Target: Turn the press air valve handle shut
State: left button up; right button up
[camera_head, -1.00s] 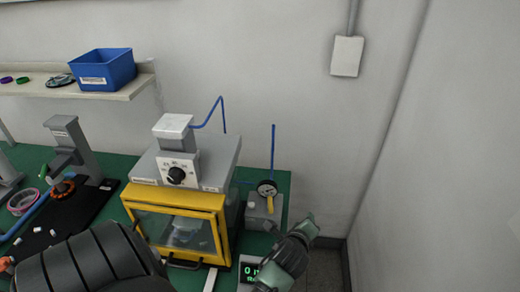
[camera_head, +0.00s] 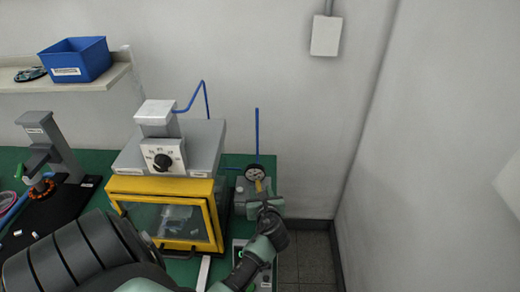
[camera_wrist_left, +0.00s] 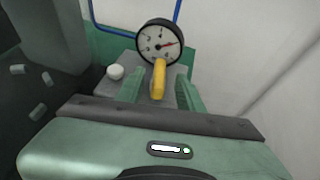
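The yellow valve handle (camera_head: 259,186) sits below a round pressure gauge (camera_head: 255,173) on a small grey block (camera_head: 240,198) at the right of the press. In the left wrist view the handle (camera_wrist_left: 159,78) points toward me, under the gauge (camera_wrist_left: 160,43). My left gripper (camera_head: 262,202) is at the handle. In the left wrist view its two green fingers (camera_wrist_left: 160,92) stand apart on either side of the handle, with visible gaps. My gripper hides part of the handle in the head view. My right gripper is not in view.
The grey and yellow press (camera_head: 165,212) stands just left of the valve. A white knob (camera_wrist_left: 115,72) is on the valve block. A digital display (camera_head: 240,252) is partly hidden by my arm. A blue bin (camera_head: 76,60) is on the shelf. A wall is to the right.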

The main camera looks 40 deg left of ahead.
pick_arm(q)
jog(key=shift+x, duration=0.95)
jog(key=shift+s, duration=0.1)
grip_shut()
